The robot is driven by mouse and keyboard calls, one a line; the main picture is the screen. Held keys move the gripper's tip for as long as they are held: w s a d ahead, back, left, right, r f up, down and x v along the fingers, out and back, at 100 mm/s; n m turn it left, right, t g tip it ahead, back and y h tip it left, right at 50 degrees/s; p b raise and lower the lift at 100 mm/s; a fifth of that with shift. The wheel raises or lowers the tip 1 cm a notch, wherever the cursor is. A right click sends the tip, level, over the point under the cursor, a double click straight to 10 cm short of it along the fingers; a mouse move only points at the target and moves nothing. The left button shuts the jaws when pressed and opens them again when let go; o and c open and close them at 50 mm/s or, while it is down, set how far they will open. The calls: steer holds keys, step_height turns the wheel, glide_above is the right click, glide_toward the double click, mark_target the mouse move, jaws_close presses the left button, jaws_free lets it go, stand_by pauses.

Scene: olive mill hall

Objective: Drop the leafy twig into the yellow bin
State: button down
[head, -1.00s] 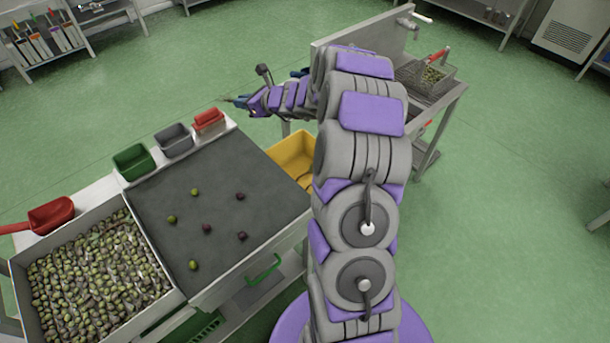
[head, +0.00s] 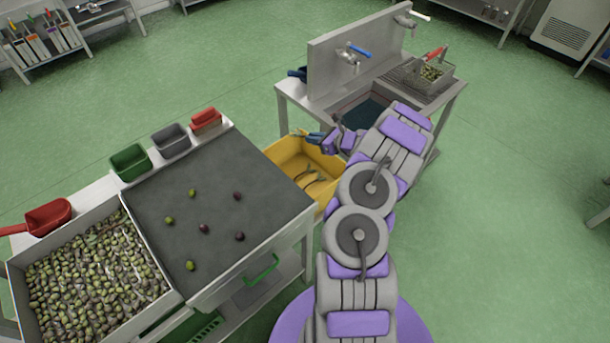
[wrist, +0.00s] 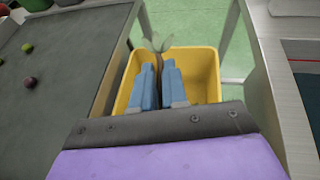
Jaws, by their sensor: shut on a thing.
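My gripper (head: 313,137) is over the far part of the yellow bin (head: 278,152), between the sorting table and the sink. In the wrist view, the two blue fingers of my gripper (wrist: 160,68) are shut on the leafy twig (wrist: 158,42). Its green leaves stick out past the fingertips, over the bin's far rim in the picture. The yellow bin (wrist: 205,68) surrounds the fingers in that view, and they hide much of its inside. In the head view, a few thin leafy bits (head: 316,180) lie in the bin. The gap between twig and bin is hard to judge.
The sorting table (head: 225,170) with several loose olives stands left of the bin, beside a tray full of olives (head: 90,270). The steel sink (head: 360,100) with taps and a wire basket (head: 432,76) stands close behind and right. Green floor lies open beyond.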

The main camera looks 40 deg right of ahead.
step_height(320, 180, down, 5)
steer(key=shift+r+b, duration=0.1)
steer(key=shift+b, duration=1.05)
steer(key=c, duration=1.1)
jaws_free()
steer(key=p+v, duration=0.4)
steer(key=v, duration=1.3)
steer(key=shift+s, duration=0.2)
